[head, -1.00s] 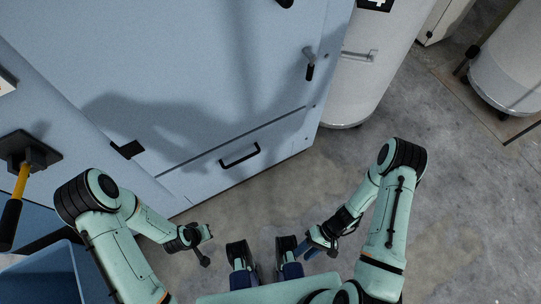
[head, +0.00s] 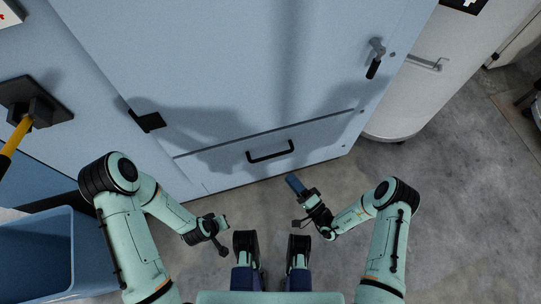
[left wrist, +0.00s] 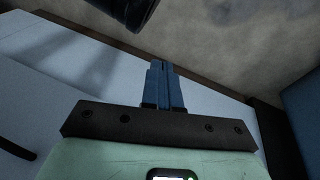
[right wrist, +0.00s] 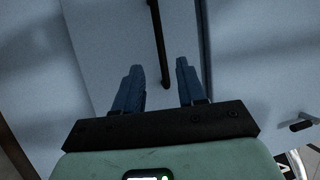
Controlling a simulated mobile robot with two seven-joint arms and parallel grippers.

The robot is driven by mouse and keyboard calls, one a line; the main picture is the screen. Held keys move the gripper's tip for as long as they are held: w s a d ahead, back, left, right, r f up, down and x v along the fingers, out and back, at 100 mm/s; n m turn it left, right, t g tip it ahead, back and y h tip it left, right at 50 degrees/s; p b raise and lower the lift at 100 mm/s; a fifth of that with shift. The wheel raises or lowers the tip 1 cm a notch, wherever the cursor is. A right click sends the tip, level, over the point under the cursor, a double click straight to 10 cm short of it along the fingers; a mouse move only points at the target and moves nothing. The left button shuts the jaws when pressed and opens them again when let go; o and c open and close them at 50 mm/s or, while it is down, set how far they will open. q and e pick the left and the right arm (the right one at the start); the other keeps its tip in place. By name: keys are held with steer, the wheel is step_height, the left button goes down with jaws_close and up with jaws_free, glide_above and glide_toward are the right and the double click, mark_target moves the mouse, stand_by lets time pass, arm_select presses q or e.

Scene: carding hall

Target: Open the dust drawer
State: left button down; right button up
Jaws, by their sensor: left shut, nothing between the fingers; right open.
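The dust drawer (head: 325,137) is the low panel at the foot of the pale blue machine, and it looks shut. Its black bar handle (head: 270,151) shows whole in the head view. In the right wrist view the handle (right wrist: 158,40) runs lengthwise, with its near end between the fingertips in the picture. My right gripper (head: 292,182) is open and empty, apart from the handle, below and right of it in the head view. It also shows in the right wrist view (right wrist: 158,75). My left gripper (head: 226,221) is shut and empty, away from the drawer; its closed fingers show in the left wrist view (left wrist: 161,75).
A large door panel (head: 240,60) with a latch handle (head: 375,60) is above the drawer. A white drum (head: 425,85) stands at the right. A blue bin (head: 60,250) and a yellow-shafted lever (head: 18,135) are at the left. The floor before the drawer is clear.

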mark_target(271, 156)
steer(key=b+x, duration=0.2)
steer(key=x, duration=0.9)
steer(key=shift+w+a+r, duration=0.1)
steer(key=shift+w+a, duration=0.1)
steer(key=shift+w, duration=0.1)
arm_select(q)
steer(key=s+f+g, duration=0.1)
steer(key=s+f, duration=0.3)
steer(key=s, duration=0.1)
steer(key=shift+s+a+f+g, duration=0.15)
steer(key=shift+a+f+g, duration=0.2)
steer(key=shift+a+g, duration=0.05)
arm_select(e)
jaws_close()
